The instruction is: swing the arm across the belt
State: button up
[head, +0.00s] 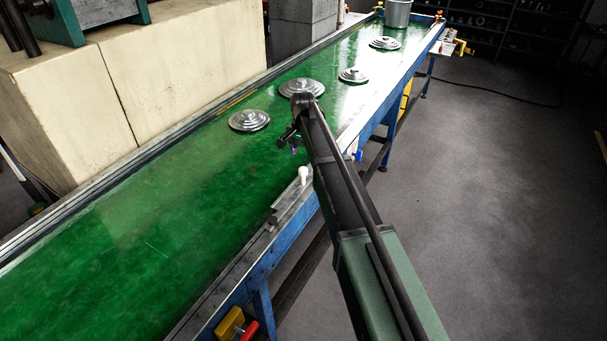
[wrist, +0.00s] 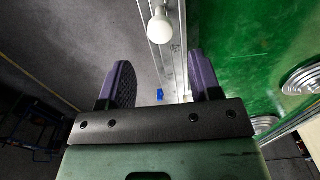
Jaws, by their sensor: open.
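The green belt (head: 130,240) runs from the lower left to the far top right in the head view, and its green surface shows in the wrist view (wrist: 235,50). My gripper (head: 289,143) is over the belt's right side, near the rail. In the wrist view my gripper (wrist: 158,75) has its two purple fingers spread, with nothing held between them. Round metal lids lie on the belt: one (head: 249,121) left of my gripper, one (head: 301,88) just beyond it, partly hidden by the arm, and two farther off (head: 353,76), (head: 385,43). A metal pot (head: 397,14) stands at the far end.
A white knob (head: 303,174) stands on the belt's near side rail and shows in the wrist view (wrist: 160,28). Pale blocks (head: 190,75) and a grey pillar (head: 303,25) line the belt's left side. The belt's near part is clear. Grey floor (head: 490,180) lies open to the right.

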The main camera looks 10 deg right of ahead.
aim_at(303, 169)
notch_tip(303, 169, down, 8)
jog(key=b, duration=0.6)
jog(key=shift+r, duration=0.2)
jog(key=shift+w, duration=0.1)
grip_shut()
